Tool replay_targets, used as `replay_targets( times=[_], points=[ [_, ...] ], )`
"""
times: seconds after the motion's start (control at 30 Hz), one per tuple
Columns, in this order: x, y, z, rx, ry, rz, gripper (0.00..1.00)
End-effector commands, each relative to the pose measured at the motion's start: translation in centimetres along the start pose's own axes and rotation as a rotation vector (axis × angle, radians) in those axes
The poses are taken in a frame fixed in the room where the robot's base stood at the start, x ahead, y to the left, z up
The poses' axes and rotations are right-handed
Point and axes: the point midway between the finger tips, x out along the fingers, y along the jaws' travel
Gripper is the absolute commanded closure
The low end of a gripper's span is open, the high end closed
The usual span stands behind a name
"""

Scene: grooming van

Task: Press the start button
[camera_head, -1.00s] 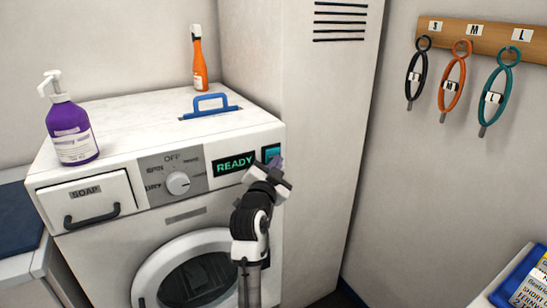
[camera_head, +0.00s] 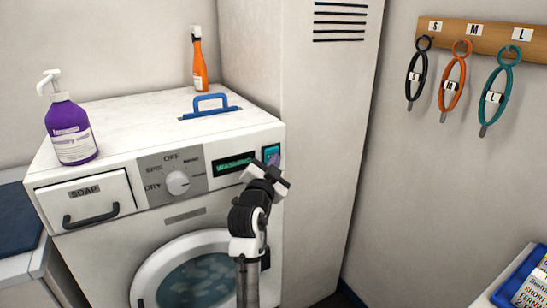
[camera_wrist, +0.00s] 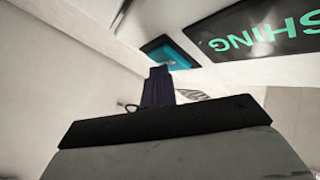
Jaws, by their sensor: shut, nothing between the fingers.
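The start button is a teal square in a dark frame (camera_head: 271,153) at the right end of the washer's front panel. It also shows in the wrist view (camera_wrist: 172,55), just beyond my fingertips. My gripper (camera_head: 276,162) is shut and empty, with its tips at the button's lower right part. In the wrist view its dark fingers (camera_wrist: 158,85) overlap the button's lower edge; I cannot tell whether they touch it. The display (camera_head: 234,164) left of the button reads "WASHING". The washer door (camera_head: 145,280) is closed, with pale, watery contents behind its glass.
The dial (camera_head: 178,183) and soap drawer (camera_head: 88,199) are further left on the panel. A purple pump bottle (camera_head: 72,133), an orange bottle (camera_head: 199,65) and a blue-handled tool (camera_head: 210,105) stand on top. A tall white cabinet (camera_head: 318,150) is close on the right.

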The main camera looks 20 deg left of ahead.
Motion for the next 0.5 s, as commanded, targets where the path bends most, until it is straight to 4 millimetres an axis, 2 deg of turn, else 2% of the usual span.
replay_targets(
  times=[0.5],
  points=[
    [-1.3, 0.9, -0.8, -0.001, -0.001, 0.0, 1.0]
  ],
)
